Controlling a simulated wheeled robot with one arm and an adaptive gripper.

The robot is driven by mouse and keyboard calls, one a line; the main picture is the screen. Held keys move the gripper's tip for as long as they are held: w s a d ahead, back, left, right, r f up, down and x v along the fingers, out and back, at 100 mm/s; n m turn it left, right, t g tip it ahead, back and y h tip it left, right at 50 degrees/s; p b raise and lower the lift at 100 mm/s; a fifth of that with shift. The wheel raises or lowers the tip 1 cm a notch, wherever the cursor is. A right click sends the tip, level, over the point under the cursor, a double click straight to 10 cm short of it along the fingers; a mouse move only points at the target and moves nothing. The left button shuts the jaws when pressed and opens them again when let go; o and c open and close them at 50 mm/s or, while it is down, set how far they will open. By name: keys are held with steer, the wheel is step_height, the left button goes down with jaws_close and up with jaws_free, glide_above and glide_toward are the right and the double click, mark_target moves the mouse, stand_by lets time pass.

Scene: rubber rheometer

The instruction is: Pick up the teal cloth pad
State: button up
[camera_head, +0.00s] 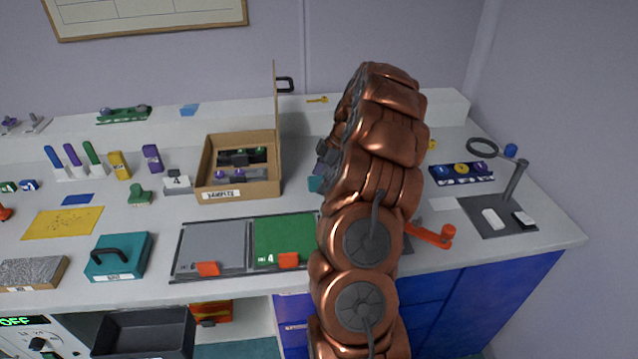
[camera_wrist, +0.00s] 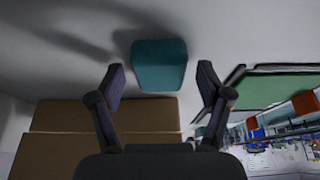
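The teal cloth pad (camera_wrist: 159,64) lies on the pale worktop in the wrist view, a small block with rounded corners. My gripper (camera_wrist: 160,82) is open, with one dark finger on each side of the pad's near part. Gaps show between the fingers and the pad, so neither finger touches it. In the head view only a small teal piece of the pad (camera_head: 315,184) shows at the left edge of my arm. My arm hides the rest of it and most of my gripper (camera_head: 322,157).
An open cardboard samples box (camera_head: 238,192) stands left of the pad, its lid upright. A framed board with grey and green panels (camera_head: 248,262) lies in front. A red-orange handle (camera_head: 432,235) and a magnifier stand (camera_head: 516,182) are to the right. A teal case (camera_head: 118,257) sits front left.

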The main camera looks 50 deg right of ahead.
mark_target(315, 180)
steer(key=c, duration=0.9)
steer(key=shift+o, duration=0.2)
steer(key=shift+r, duration=0.15)
steer(key=shift+r+b, duration=0.7)
steer(key=shift+r, duration=0.9)
steer(key=s+a+b, duration=0.1)
steer(key=s+a, duration=0.1)
steer(key=s, duration=0.2)
steer(key=s+a+r+b, duration=0.1)
steer(key=s+a, duration=0.2)
steer(key=s, duration=0.2)
steer(key=s+a+b, duration=0.1)
steer(key=s+a, duration=0.2)
steer(key=s, duration=0.2)
steer(key=shift+r+b, duration=0.25)
steer(key=shift+b, duration=0.15)
